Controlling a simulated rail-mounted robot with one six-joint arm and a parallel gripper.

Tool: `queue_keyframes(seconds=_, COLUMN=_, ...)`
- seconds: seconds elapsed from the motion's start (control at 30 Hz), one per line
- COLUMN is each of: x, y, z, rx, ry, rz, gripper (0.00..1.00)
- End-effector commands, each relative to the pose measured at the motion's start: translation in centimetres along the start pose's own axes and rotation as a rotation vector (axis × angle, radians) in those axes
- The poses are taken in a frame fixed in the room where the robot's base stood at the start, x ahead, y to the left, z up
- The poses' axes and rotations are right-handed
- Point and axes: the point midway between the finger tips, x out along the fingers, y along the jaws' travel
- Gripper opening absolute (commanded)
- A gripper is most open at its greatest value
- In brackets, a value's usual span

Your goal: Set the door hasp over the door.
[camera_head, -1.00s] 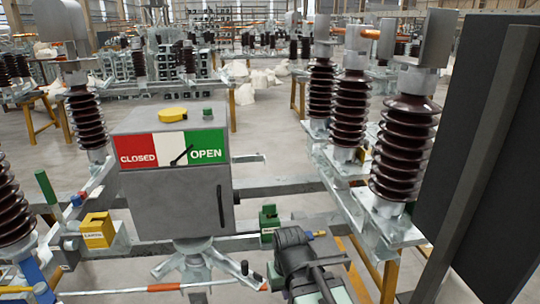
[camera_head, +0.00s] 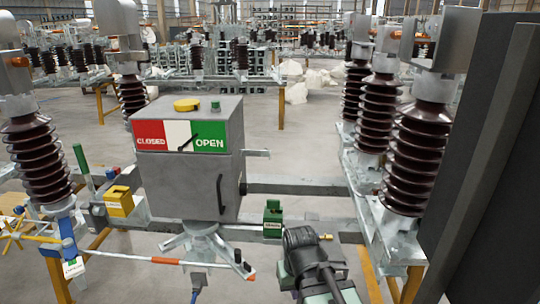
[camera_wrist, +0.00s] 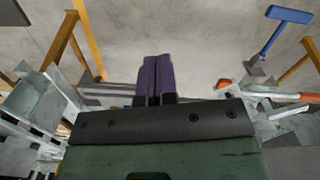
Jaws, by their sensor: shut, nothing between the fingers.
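The grey control box (camera_head: 185,188) stands upright on the frame in the head view, left of centre. Its face has a red CLOSED, white and green OPEN panel (camera_head: 182,136) with a black pointer. A dark curved handle (camera_head: 220,195) is on the box's front near its right edge; another dark part (camera_head: 242,185) is on its right side. I cannot tell which part is the door hasp. My gripper shows in the wrist view, its two purple fingers (camera_wrist: 157,78) together and empty. In the head view my arm is at lower right, apart from the box, and hides the fingers.
A green padlock-like block (camera_head: 272,218) sits on the rail beside the box, a yellow one (camera_head: 118,202) at left. A red-and-white rod (camera_head: 190,263) runs in front. Brown insulators (camera_head: 410,150) and a dark panel (camera_head: 495,150) stand at right.

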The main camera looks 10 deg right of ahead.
Motion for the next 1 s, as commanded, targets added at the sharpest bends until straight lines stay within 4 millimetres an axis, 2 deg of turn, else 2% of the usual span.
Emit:
queue_keyframes(seconds=0.43, x=0.0, y=0.0, z=0.0, rx=0.0, ry=0.0, rz=0.0, gripper=0.0)
queue_keyframes(seconds=0.53, x=0.0, y=0.4, z=0.0, rx=0.009, ry=0.0, rz=0.0, gripper=0.14)
queue_keyframes(seconds=0.6, x=0.1, y=1.7, z=-0.5, rx=0.04, ry=0.0, rz=0.0, gripper=0.24)
queue_keyframes(seconds=0.67, x=0.2, y=3.4, z=-3.5, rx=0.088, ry=0.001, rz=-0.027, gripper=0.34)
queue_keyframes(seconds=0.7, x=0.1, y=4.0, z=-6.4, rx=0.123, ry=0.005, rz=-0.103, gripper=0.36)
queue_keyframes(seconds=0.77, x=-0.3, y=4.3, z=-10.5, rx=0.168, ry=0.015, rz=-0.258, gripper=0.36)
queue_keyframes(seconds=0.83, x=-1.5, y=4.6, z=-15.6, rx=0.214, ry=0.038, rz=-0.471, gripper=0.36)
queue_keyframes(seconds=0.93, x=-5.0, y=5.5, z=-22.9, rx=0.261, ry=0.088, rz=-0.812, gripper=0.36)
queue_keyframes(seconds=1.0, x=-8.6, y=6.9, z=-27.9, rx=0.274, ry=0.135, rz=-1.073, gripper=0.36)
